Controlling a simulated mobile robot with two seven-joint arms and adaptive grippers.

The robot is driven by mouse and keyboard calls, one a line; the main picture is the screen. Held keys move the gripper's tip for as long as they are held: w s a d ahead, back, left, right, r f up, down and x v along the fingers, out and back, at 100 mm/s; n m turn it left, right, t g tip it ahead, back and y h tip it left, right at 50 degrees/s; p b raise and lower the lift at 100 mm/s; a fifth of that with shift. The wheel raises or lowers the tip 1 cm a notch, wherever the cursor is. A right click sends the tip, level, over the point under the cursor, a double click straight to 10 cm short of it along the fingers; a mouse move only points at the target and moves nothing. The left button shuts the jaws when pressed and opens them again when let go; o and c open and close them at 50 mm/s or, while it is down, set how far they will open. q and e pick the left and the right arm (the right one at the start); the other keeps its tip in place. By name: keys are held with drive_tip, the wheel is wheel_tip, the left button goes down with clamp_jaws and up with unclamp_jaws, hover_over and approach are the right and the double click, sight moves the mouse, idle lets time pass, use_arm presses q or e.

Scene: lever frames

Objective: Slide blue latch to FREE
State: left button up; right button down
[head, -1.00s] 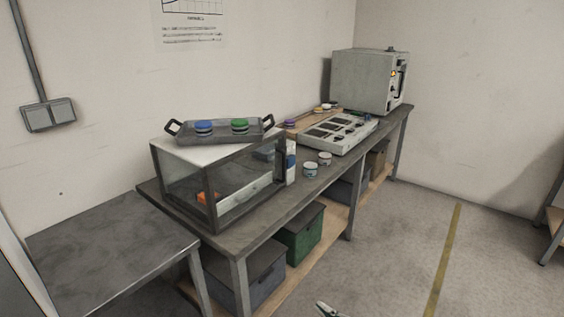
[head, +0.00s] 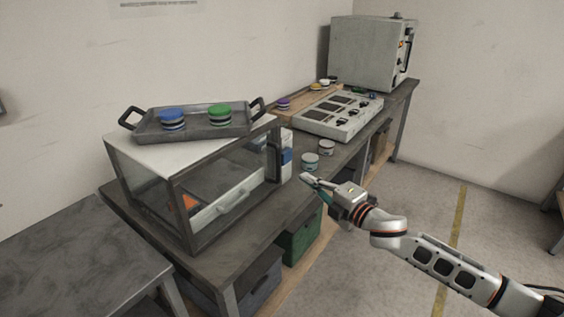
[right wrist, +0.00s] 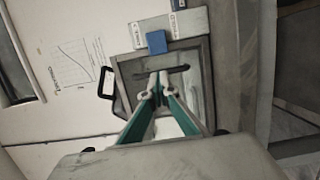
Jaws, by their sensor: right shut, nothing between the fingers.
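The blue latch (head: 286,156) is a small blue block on a white upright panel (head: 287,140) at the right end of the glass-sided box. In the right wrist view the latch (right wrist: 156,42) sits on the panel between two labelled parts; the lettering is too small to read. My right gripper (head: 306,179) is shut and empty, with its fingertips in front of the bench edge, a little right of and below the latch in the head view. In the right wrist view its fingertips (right wrist: 158,82) point toward the panel, apart from the latch. My left gripper is not in view.
A dark tray (head: 192,131) with blue and green round stacks lies on the box (head: 150,185). Small jars (head: 326,147) stand on the bench near my right gripper. A control panel (head: 338,116) and a grey oven (head: 368,55) are farther back.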

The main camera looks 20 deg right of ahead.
sight(285, 156)
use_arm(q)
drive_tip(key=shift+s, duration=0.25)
use_arm(e)
drive_tip(key=shift+s+r, duration=0.1)
drive_tip(key=shift+s, duration=0.05)
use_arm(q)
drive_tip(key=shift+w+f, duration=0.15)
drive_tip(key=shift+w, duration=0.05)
use_arm(e)
drive_tip(key=x, duration=1)
